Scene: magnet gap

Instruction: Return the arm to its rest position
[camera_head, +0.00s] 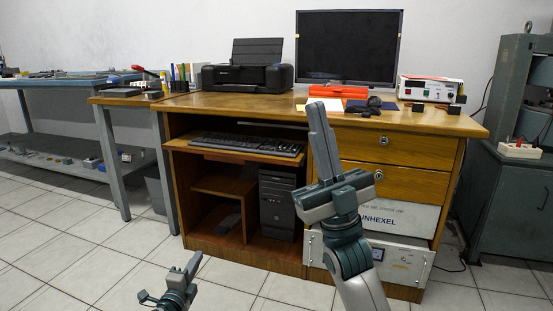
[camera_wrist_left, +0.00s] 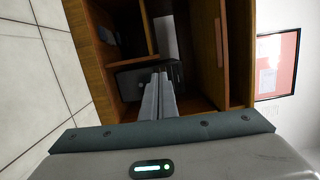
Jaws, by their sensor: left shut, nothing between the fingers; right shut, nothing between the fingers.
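My left gripper (camera_head: 193,263) is low in the head view, left of centre, over the tiled floor in front of the desk. Its two fingers lie together and hold nothing. In the left wrist view, its closed fingers (camera_wrist_left: 158,97) point toward the open lower compartment of the desk. My right gripper (camera_head: 318,107) is in the middle of the head view, pointing up in front of the desk's drawers. Its fingers are shut with nothing between them. Most of my left arm is out of view.
The wooden desk (camera_head: 408,147) carries a monitor (camera_head: 347,45), a printer (camera_head: 247,67), a red box (camera_head: 339,91) and a power supply (camera_head: 428,88). A black computer (camera_head: 277,205) and a keyboard (camera_head: 240,144) sit in its compartments. Floor (camera_head: 80,245) at the left is clear.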

